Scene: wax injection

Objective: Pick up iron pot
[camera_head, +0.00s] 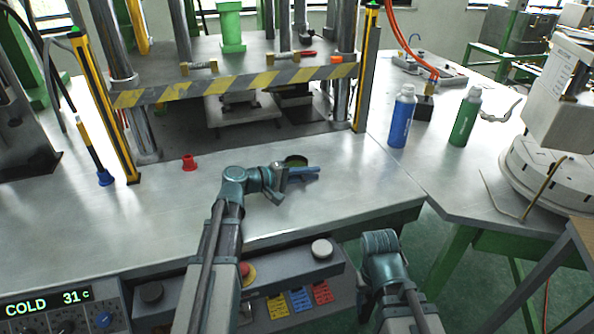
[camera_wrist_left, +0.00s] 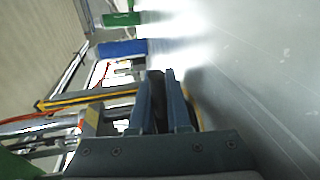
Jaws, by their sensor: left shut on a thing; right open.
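The iron pot (camera_head: 296,160) is a small dark round thing near the front edge of the press table, mostly hidden behind my left gripper (camera_head: 306,173). My left gripper reaches in low from the left, its fingers shut on the pot. In the left wrist view, a dark part of the pot (camera_wrist_left: 159,100) shows between the two fingers of my left gripper (camera_wrist_left: 163,78). I cannot tell whether the pot touches the table. My right arm shows at the lower right in front of the table, but its fingers are hidden.
A press (camera_head: 235,84) with a yellow-black striped bar stands behind. A red piece (camera_head: 189,162) lies left on the table. A blue bottle (camera_head: 401,118) and a green bottle (camera_head: 465,118) stand at the right.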

